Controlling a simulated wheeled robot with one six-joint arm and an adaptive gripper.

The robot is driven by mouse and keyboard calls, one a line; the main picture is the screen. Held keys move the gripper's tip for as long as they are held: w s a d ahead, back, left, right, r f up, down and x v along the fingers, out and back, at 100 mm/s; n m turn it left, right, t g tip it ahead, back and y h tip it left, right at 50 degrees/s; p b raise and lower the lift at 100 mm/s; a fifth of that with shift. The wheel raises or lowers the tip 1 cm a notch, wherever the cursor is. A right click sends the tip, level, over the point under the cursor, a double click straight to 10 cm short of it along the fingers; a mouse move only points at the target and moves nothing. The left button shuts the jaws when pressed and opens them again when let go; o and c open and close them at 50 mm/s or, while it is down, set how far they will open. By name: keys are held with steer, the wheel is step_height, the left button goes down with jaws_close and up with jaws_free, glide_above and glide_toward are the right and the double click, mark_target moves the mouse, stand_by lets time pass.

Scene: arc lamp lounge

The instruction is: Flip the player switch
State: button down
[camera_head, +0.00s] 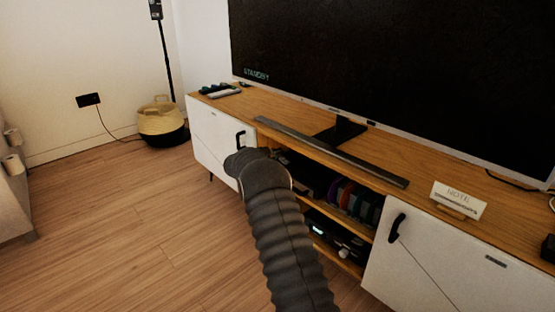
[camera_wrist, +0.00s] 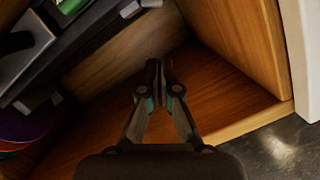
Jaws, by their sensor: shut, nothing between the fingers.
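My gripper (camera_wrist: 160,75) is shut and empty in the wrist view, its fingertips together in front of a wooden shelf compartment. In the head view my dark ribbed arm reaches to the cabinet, and I cannot make out the gripper. A dark device (camera_wrist: 75,55) with a small pale part (camera_wrist: 130,8) and a green patch (camera_wrist: 70,5) lies up and left of the fingertips, apart from them. In the head view a black device (camera_head: 322,230) with a small lit display and a knob sits on the lower shelf. I cannot tell which part is the player switch.
The wooden TV cabinet (camera_head: 300,122) has white doors with black handles at both sides of its open shelves. Coloured upright items (camera_head: 350,196) stand on the upper shelf. A soundbar (camera_head: 330,150), television (camera_head: 400,70) and note card (camera_head: 458,198) are on top.

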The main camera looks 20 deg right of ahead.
steer(key=x, duration=0.3)
steer(key=shift+a+f, duration=0.1)
steer(key=shift+f, duration=0.15)
steer(key=shift+w+a+f, duration=0.2)
steer(key=shift+w+f, duration=0.1)
steer(key=shift+f, duration=0.15)
steer(key=shift+w+a+f, duration=0.15)
steer(key=shift+w+f, duration=0.15)
steer(key=shift+f, duration=0.15)
steer(key=shift+w+f+b, duration=0.25)
steer(key=shift+f+b, duration=0.05)
steer(key=shift+f, duration=0.2)
